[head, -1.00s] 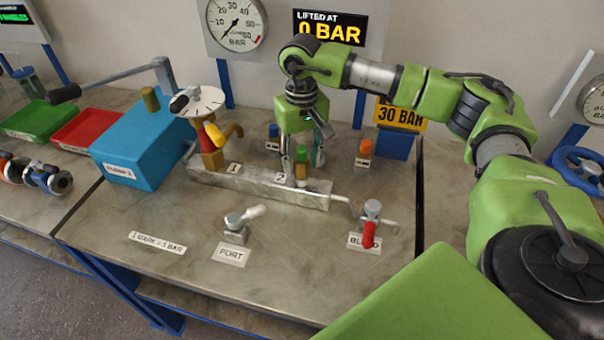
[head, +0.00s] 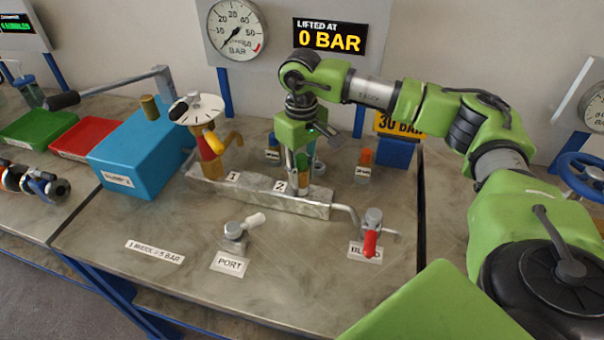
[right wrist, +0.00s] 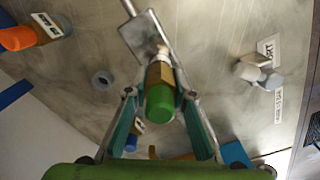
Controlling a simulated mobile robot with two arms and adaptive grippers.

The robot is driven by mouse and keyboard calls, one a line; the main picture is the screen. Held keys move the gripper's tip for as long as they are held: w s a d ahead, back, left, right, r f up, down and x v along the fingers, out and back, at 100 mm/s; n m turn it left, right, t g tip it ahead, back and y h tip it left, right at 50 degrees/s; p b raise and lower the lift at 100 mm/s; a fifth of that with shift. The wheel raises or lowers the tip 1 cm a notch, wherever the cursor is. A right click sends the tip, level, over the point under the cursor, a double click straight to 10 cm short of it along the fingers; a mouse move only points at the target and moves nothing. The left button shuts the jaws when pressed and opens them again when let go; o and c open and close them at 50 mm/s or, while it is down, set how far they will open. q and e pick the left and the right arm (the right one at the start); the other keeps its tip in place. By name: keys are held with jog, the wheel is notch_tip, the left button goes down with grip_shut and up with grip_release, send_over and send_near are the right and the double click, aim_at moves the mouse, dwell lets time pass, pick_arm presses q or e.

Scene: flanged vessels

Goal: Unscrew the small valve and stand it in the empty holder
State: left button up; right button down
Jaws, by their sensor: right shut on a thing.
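The small valve (right wrist: 160,88) has a brass body and a green cap. It stands upright at position 2 on the grey manifold block (head: 255,198). My right gripper (head: 303,172) points down over it. In the right wrist view its two fingers (right wrist: 160,105) are shut on the valve from both sides. A grey ring (right wrist: 103,80) on the table, between the orange-capped and blue-capped pieces, looks like the empty holder. In the head view my gripper seems to hide it. I cannot tell whether the valve's thread is free. My left gripper is not in view.
A larger red-and-yellow valve (head: 210,150) with a white dial stands at position 1. An orange-capped piece (head: 365,158) and a blue-capped piece (head: 273,150) stand behind the block. The bleed valve (head: 373,225) and port valve (head: 235,232) stand in front. The display reads 0 BAR.

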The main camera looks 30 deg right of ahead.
jog(key=shift+n, duration=0.8)
jog(key=c, duration=1.6)
grip_release()
jog(key=shift+c, duration=0.2)
notch_tip(320, 180, up, 12)
jog(key=shift+r, duration=0.1)
jog(key=shift+c, duration=0.4)
